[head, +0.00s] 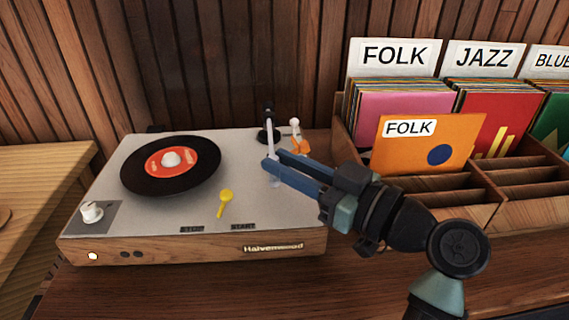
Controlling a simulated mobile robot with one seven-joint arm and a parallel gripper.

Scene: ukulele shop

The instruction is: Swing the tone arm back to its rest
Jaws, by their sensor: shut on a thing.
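The turntable (120,207) stands on the wooden counter, with a black record (135,180) with an orange label on its platter. The white tone arm (270,134) runs from a black pivot (268,115) at the back right toward the front, to the right of the record and apart from it. My gripper (273,165) reaches in from the right and is shut on the tone arm. The fingers hide part of the arm and its front end. An orange piece with a white knob (295,123) sits right of the pivot; I cannot tell if it is the rest.
A yellow lever (225,203) stands by the STOP and START labels at the front. A white knob (91,211) is at the front left. Right of the turntable is a wooden record crate (495,213) with FOLK and JAZZ dividers and an orange FOLK sleeve (455,140).

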